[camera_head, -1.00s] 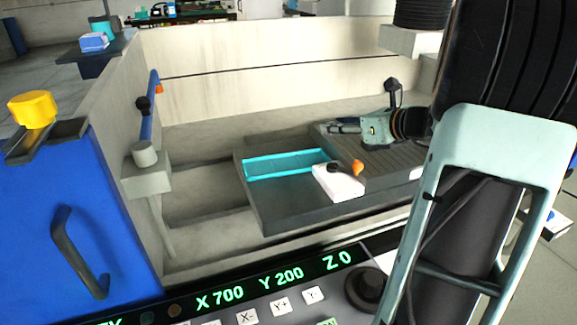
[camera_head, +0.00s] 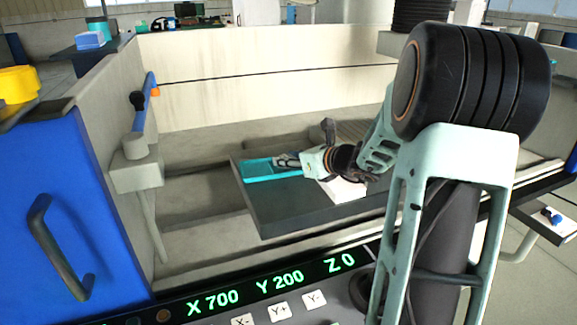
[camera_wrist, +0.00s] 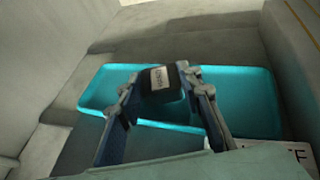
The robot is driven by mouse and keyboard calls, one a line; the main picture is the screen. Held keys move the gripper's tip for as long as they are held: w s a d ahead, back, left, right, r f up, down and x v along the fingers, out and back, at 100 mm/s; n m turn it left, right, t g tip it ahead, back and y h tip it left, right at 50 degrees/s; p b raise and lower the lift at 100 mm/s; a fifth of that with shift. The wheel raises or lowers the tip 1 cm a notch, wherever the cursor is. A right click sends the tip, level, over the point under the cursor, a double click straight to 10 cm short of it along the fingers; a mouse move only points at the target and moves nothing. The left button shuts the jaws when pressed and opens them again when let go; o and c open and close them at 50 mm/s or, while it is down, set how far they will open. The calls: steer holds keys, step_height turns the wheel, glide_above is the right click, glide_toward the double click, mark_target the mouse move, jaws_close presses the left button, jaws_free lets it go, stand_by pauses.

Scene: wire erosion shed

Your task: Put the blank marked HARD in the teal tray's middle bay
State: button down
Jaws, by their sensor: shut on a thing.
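My gripper (camera_wrist: 160,96) is shut on a dark blank (camera_wrist: 156,93) with a white label on its top. The label's lettering is too small and tilted to read with certainty. The blank is between the two fingertips, over the teal tray (camera_wrist: 255,100); I cannot tell if it touches the tray floor. In the head view, the teal tray (camera_head: 262,175) lies on a dark grey slab, and my gripper (camera_head: 287,161) reaches over its right part from the right. The fingers hide that part of the tray. I cannot make out bay dividers.
A tall pale wall (camera_head: 270,75) rises behind. A control panel (camera_head: 280,305) runs along the front, a blue cabinet (camera_head: 70,220) at left.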

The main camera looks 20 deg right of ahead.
steer(key=shift+f, duration=0.2)
steer(key=shift+f, duration=0.15)
steer(key=c, duration=1.4)
jaws_free()
steer(key=shift+f, duration=0.1)
steer(key=shift+s+r, duration=0.1)
steer(key=shift+r, duration=0.2)
steer(key=p+v, duration=0.2)
steer(key=v, duration=0.9)
steer(key=shift+s+p, duration=0.3)
steer(key=shift+s, duration=0.15)
